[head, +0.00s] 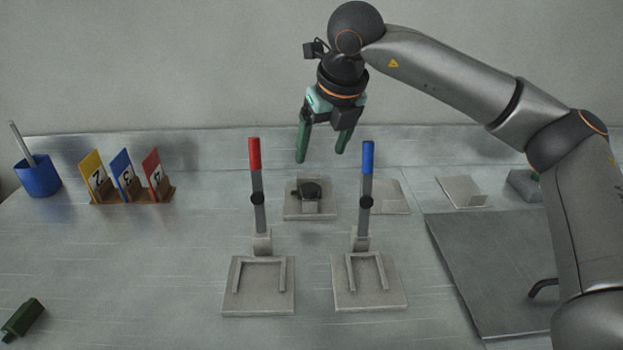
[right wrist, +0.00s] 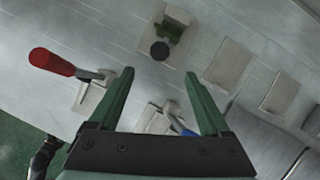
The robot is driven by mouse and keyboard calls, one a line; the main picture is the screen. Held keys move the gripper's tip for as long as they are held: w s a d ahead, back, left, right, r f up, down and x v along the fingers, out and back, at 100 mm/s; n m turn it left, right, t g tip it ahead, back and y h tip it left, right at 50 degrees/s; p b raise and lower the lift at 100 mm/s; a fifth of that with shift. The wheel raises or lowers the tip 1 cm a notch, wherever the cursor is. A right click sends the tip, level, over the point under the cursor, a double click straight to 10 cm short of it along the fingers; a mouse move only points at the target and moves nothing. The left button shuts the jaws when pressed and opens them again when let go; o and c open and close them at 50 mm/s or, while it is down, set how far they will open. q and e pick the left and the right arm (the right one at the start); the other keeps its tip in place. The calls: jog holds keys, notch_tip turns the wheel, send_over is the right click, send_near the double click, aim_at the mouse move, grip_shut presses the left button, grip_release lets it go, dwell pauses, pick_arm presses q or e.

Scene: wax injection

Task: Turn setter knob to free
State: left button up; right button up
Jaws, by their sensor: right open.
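The setter knob (head: 311,190) is a dark round knob on a small grey block and square plate, behind and between two upright levers. It also shows in the right wrist view as a black disc (right wrist: 160,50), with a small green part beyond it. My right gripper (head: 320,158) points down above and a little behind the knob, with a clear gap. Its two green fingers are spread apart and empty, and they also frame the lower middle of the right wrist view (right wrist: 160,80). The knob's markings are too small to read. My left gripper is not seen.
A red-tipped lever (head: 254,155) and a blue-tipped lever (head: 368,157) stand upright in front of the knob. Numbered cards (head: 122,167) in a rack and a blue cup (head: 38,177) are left. A dark green piece (head: 22,318) lies at lower left. A grey mat (head: 490,260) is right.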

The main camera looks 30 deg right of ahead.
aim_at(311, 188)
jog(key=x, duration=1.1)
jog(key=shift+a+f, duration=0.1)
jog(key=shift+f, duration=0.2)
grip_shut()
